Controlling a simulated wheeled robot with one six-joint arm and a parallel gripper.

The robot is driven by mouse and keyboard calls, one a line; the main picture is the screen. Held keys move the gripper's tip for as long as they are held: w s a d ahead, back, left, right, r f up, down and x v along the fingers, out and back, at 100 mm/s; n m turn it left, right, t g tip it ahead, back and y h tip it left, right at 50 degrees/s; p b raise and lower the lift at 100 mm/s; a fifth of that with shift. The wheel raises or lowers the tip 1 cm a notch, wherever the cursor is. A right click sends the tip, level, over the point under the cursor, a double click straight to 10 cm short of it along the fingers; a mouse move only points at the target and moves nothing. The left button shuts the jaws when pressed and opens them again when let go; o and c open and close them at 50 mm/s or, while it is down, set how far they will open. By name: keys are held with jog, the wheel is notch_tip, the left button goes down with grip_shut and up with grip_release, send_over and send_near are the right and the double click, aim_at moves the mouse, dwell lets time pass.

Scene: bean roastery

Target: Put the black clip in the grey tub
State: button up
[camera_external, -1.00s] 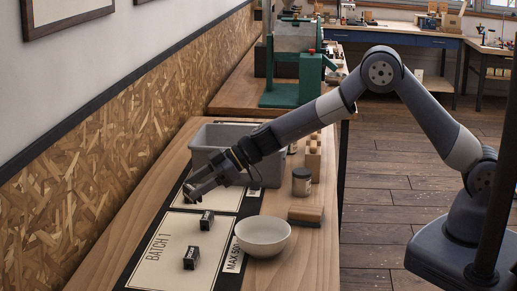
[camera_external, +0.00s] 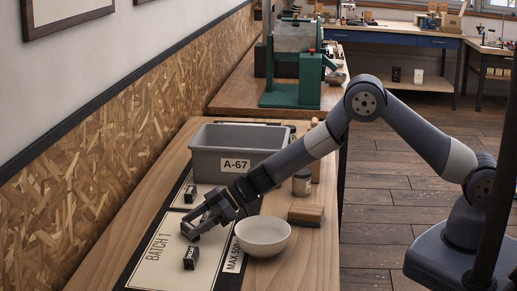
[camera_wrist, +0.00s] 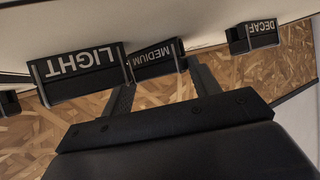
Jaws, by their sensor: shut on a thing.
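The grey tub (camera_external: 207,163), labelled A-67, stands behind the mat in the external view. My gripper (camera_external: 192,229) is low over the mat in front of it. In the wrist view my gripper (camera_wrist: 160,78) is shut on a small black clip labelled MEDIUM (camera_wrist: 157,62). Another black clip labelled LIGHT (camera_wrist: 85,75) is left of it, and one labelled DECAF (camera_wrist: 254,37) is to the right. In the external view one black clip (camera_external: 190,195) lies near the tub and another (camera_external: 190,258) nearer the front. I cannot tell whether the held clip touches the mat.
A white bowl (camera_external: 262,237) stands close to the right of my gripper. A wooden block (camera_external: 306,215) and a jar (camera_external: 301,184) are further right. The clips lie on a black-bordered mat marked BATCH 1 (camera_external: 150,262). A chipboard wall (camera_external: 70,205) runs along the left.

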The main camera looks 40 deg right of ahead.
jog(key=shift+f, duration=0.1)
jog(key=o, duration=0.9)
jog(key=shift+o, duration=0.2)
jog(key=shift+d, duration=0.1)
jog(key=shift+o, duration=0.2)
jog(key=b+v, duration=0.1)
jog(key=v, duration=1.1)
